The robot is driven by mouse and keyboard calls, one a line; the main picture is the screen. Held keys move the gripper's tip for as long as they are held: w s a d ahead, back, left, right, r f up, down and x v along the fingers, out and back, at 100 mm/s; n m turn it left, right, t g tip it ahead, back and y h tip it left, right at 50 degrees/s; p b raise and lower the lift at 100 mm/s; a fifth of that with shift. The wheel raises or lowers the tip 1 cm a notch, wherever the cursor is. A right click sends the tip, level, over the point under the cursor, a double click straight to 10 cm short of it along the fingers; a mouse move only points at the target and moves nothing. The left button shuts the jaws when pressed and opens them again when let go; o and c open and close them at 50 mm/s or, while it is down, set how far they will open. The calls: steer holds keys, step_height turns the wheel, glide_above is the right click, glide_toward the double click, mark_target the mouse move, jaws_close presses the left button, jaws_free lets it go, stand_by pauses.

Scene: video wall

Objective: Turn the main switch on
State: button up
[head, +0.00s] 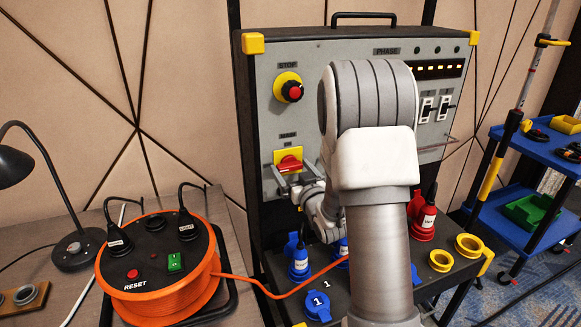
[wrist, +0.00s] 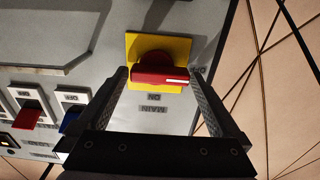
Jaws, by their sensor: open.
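The main switch (head: 288,164) is a red rotary knob on a yellow plate, low on the left of the grey panel in the head view. In the wrist view the knob (wrist: 158,73) lies crosswise, its white mark pointing right toward a label partly hidden by a finger. The MAIN and ON lettering (wrist: 153,103) appears upside down below it. My gripper (wrist: 159,76) is open, with one finger at each end of the knob; whether they touch it I cannot tell. In the head view my gripper (head: 291,180) is at the switch, partly hidden by my arm.
A red STOP button (head: 294,91) sits above the switch. Plugs (head: 299,262) and sockets fill the shelf below, crossed by an orange cable (head: 262,289) from an orange reel (head: 160,300) at left. A blue trolley (head: 550,142) stands at right.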

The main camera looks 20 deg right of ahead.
steer(key=c, duration=1.1)
steer(key=shift+m+b, duration=0.3)
steer(key=m+b, duration=0.2)
steer(key=m, duration=0.1)
steer(key=shift+d+m, duration=0.15)
steer(key=shift+m, duration=0.15)
steer(key=m+b, duration=0.1)
steer(key=m, duration=0.3)
steer(key=shift+d+r+b, duration=0.1)
steer(key=shift+r+b, duration=0.05)
steer(key=shift+b, duration=0.2)
steer(key=m, duration=0.5)
steer(key=shift+d+r, duration=0.1)
steer(key=shift+d, duration=0.05)
steer(key=m+p, duration=0.1)
steer(key=m, duration=0.3)
steer(key=shift+d+m, duration=0.1)
steer(key=shift+m, duration=0.2)
